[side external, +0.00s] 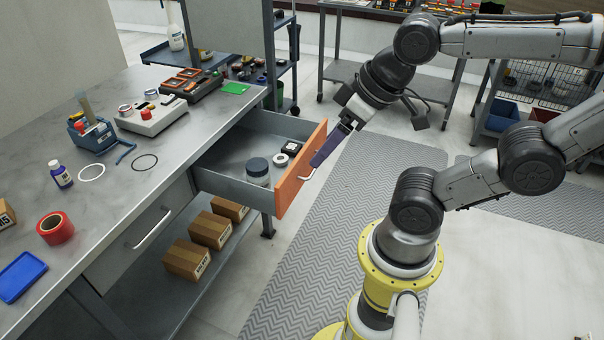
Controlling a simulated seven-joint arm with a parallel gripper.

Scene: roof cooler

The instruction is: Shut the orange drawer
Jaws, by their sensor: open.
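The orange-fronted drawer (291,192) is pulled well out from the grey workbench. Its front has a pale bar handle (307,175). My gripper (319,162) is at the outer face of the drawer front, close to the handle, pointing down and left. It is open. Whether its fingers touch the front or the handle I cannot tell from this angle.
The workbench (105,182) at left carries tape, tools and devices. A closed grey drawer (140,235) is beside the orange one. Cardboard boxes (187,259) sit on the shelf below. Dark carts stand behind. The patterned floor mat (290,275) in front of the drawer is clear.

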